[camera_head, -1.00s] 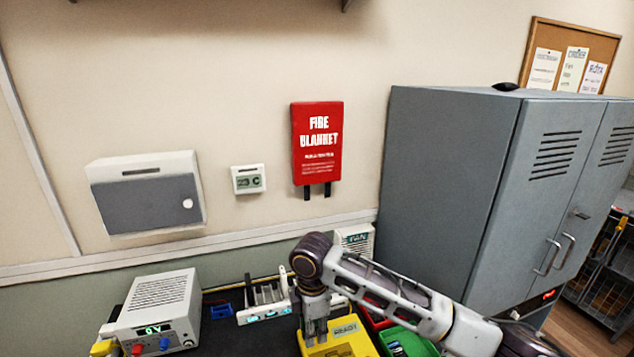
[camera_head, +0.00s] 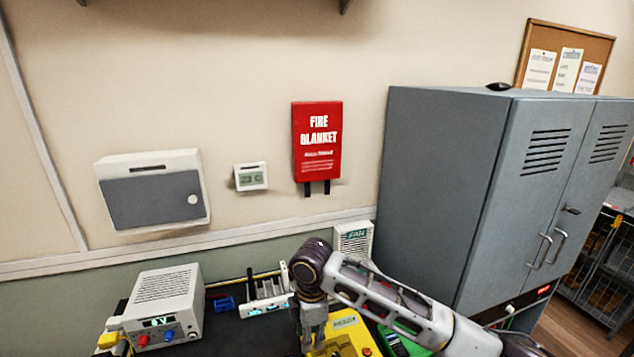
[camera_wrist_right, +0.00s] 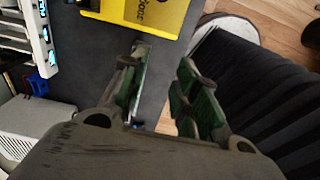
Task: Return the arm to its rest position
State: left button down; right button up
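My right arm comes in from the lower right in the head view. Its gripper (camera_head: 314,338) points down in front of the yellow tray (camera_head: 348,326), and its fingertips are hard to make out there. In the right wrist view the two fingers of this gripper (camera_wrist_right: 163,62) stand apart with nothing between them, so it is open and empty. The dark table top shows between them, and the yellow tray (camera_wrist_right: 150,14) shows beyond the fingertips. My left gripper is in neither view.
A white rack (camera_head: 268,300) with lit phones and a power supply (camera_head: 163,302) stand on the table to the left. A green tray (camera_head: 408,343) lies beneath my right arm. A fan box (camera_head: 354,238) stands behind it. A grey locker (camera_head: 440,190) rises at the right.

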jog(key=shift+s+a+f+m+y, duration=1.25)
jog(key=shift+s+f+m+y, duration=0.7)
jog(key=shift+s, duration=1)
jog(key=s+d+f+m+t+h, duration=0.15)
jog(key=s+d+m, duration=0.3)
jog(key=d, duration=0.45)
jog(key=s+d+f+m+t+h, duration=0.1)
jog(key=s+d+f+m, duration=0.25)
jog(key=d+m, duration=0.4)
jog(key=s+d+f+m+t+h, duration=0.15)
jog(key=s+d+m, duration=0.3)
jog(key=d, duration=0.55)
notch_tip(320, 180, down, 33)
jog(key=s+n+g, duration=0.1)
jog(key=s+g, duration=0.1)
jog(key=s+d+f, duration=0.2)
jog(key=s+f, duration=0.8)
jog(key=s, duration=0.1)
jog(key=s+d+f+g, duration=0.1)
jog(key=s+d+f, duration=0.1)
jog(key=s+f, duration=0.8)
jog(key=shift+s+f, duration=0.35)
jog(key=shift+s, duration=0.65)
